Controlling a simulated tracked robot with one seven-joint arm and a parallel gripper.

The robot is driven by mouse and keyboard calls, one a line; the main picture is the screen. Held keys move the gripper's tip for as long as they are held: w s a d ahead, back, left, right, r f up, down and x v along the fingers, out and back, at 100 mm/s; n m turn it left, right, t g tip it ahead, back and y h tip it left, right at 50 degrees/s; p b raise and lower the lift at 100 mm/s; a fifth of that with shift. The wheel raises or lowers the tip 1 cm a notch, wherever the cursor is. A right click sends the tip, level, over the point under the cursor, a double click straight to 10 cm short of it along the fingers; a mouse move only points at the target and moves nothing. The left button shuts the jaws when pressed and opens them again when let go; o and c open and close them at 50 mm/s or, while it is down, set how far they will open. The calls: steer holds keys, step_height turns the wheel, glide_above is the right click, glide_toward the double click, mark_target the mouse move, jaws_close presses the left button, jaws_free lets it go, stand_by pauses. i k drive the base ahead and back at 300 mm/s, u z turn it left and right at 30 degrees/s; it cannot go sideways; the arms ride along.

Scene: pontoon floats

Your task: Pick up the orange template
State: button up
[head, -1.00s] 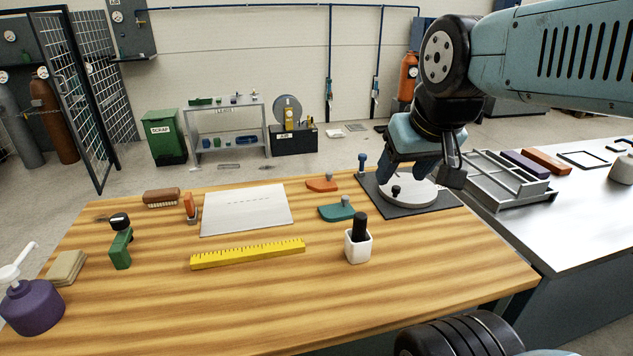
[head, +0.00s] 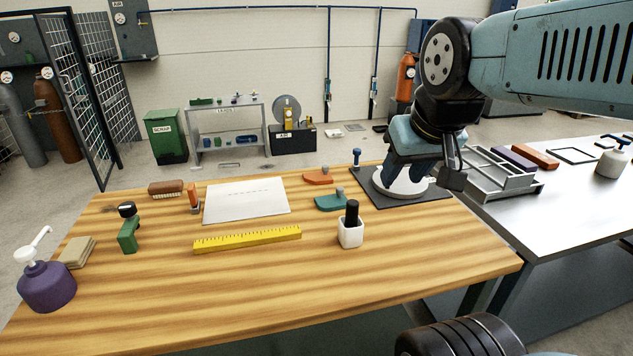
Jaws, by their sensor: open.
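The orange template (head: 316,179) lies flat on the wooden table near its back edge, with a small grey knob on top. It is right of the white sheet and behind the teal template (head: 329,203), which has a similar knob. My gripper (head: 404,183) is open, pointing down above the white disc (head: 388,190) on the dark mat (head: 432,193). It is to the right of the orange template and apart from it. My gripper hides part of the disc.
A white cup with a black-handled tool (head: 350,235), a yellow ruler (head: 247,239) and a white sheet (head: 245,201) are on the table. A metal table (head: 560,205) with a grey tray (head: 505,181) is right. The front middle is clear.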

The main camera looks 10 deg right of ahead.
mark_target(323, 177)
steer(key=z, duration=0.05)
steer(key=k, duration=0.3)
steer(key=u, duration=0.75)
steer(key=i, duration=0.1)
steer(key=z, duration=2.65)
steer(key=k, duration=1.7)
steer(key=u, duration=0.9)
steer(key=i, duration=0.95)
